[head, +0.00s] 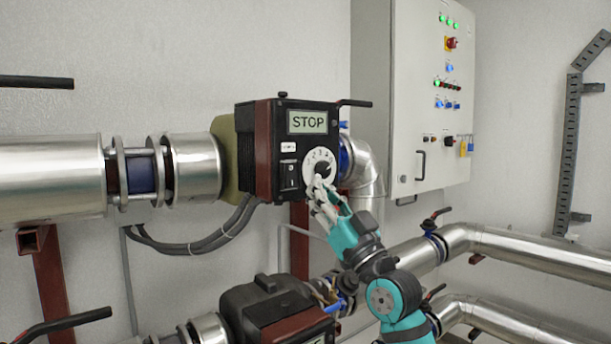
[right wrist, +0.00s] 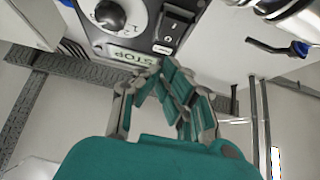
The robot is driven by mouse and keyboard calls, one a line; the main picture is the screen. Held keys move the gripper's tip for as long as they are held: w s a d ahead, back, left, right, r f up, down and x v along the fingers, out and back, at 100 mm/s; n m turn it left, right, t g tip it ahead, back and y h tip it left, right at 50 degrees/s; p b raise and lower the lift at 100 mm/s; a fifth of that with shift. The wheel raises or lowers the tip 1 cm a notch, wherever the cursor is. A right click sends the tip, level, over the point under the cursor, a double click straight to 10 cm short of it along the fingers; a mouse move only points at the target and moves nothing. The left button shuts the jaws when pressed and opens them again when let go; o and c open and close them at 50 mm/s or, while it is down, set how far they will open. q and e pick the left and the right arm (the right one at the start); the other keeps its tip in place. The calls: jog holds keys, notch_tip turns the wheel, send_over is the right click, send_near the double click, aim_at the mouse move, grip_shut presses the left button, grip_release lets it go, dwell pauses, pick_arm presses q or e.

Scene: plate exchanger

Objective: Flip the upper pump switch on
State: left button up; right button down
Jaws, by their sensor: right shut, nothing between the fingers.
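The upper pump (head: 265,150) has a black front panel with a display reading STOP. Its black rocker switch (head: 289,175) sits at the panel's lower left, beside a white round dial (head: 320,165). In the right wrist view the panel appears upside down, with the switch (right wrist: 178,20), the dial (right wrist: 112,15) and the STOP display (right wrist: 130,55). My right gripper (head: 319,186) is shut and empty in front of the panel, over the dial's lower edge and right of the switch. In the wrist view its fingertips (right wrist: 168,66) are near the display. I cannot tell whether they touch the panel. My left gripper is out of view.
A second pump (head: 265,305) stands below. Steel pipes (head: 500,240) run to the right, with valve handles along them. A black lever (head: 354,103) sticks out right of the upper pump. A grey control cabinet (head: 400,90) with lit buttons hangs behind. Black cables (head: 215,238) hang below the pump.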

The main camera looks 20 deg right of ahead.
aim_at(294, 174)
jog(key=w, duration=0.1)
jog(key=w+a+p, duration=0.1)
jog(key=w, duration=0.2)
jog(key=shift+w+a+r, duration=0.1)
jog(key=shift+w+a, duration=0.15)
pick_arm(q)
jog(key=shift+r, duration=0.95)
pick_arm(e)
jog(key=shift+w+a+f+b, duration=0.1)
jog(key=shift+w+f+b, duration=0.2)
jog(key=shift+f+b, duration=0.05)
jog(key=shift+w+r, duration=0.1)
jog(key=shift+r, duration=0.05)
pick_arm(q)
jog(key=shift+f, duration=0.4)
